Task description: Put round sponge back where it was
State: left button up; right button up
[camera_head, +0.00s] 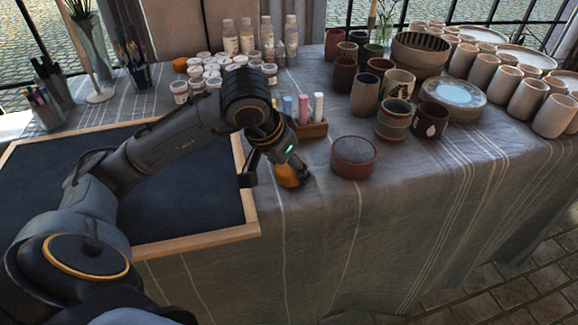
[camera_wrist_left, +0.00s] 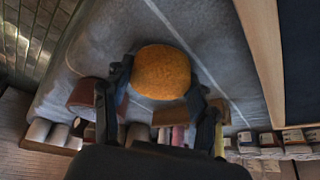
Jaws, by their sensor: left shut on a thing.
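The round sponge (camera_head: 289,176) is orange and sits between the fingers of my left gripper (camera_head: 275,181), which is shut on it. In the left wrist view the sponge (camera_wrist_left: 161,72) shows as a round orange shape with a dark finger of the left gripper (camera_wrist_left: 158,88) on each side. In the head view the gripper partly hides the sponge. It is over the front part of the cloth-covered table, between the dark board and the red-brown bowl. I cannot tell whether it touches the cloth. My right gripper is not in view.
A red-brown bowl (camera_head: 354,158) with a grey top stands right of the sponge. Behind is a wooden holder (camera_head: 313,130) with coloured sticks. The wood-framed dark board (camera_head: 191,241) lies left. Many cups stand at the right. Grey cloth (camera_head: 310,215) is bare in front.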

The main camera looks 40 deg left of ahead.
pick_arm(q)
jog(key=o, duration=1.1)
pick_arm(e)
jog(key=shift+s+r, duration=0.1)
pick_arm(q)
jog(key=shift+r, duration=0.1)
jog(key=shift+s+r+p, duration=0.1)
jog(key=shift+r+p, duration=0.2)
jog(key=shift+r, duration=0.05)
jog(key=p+v, duration=0.2)
jog(key=v, duration=0.9)
jog(key=shift+s+r, duration=0.1)
jog(key=shift+r, duration=0.05)
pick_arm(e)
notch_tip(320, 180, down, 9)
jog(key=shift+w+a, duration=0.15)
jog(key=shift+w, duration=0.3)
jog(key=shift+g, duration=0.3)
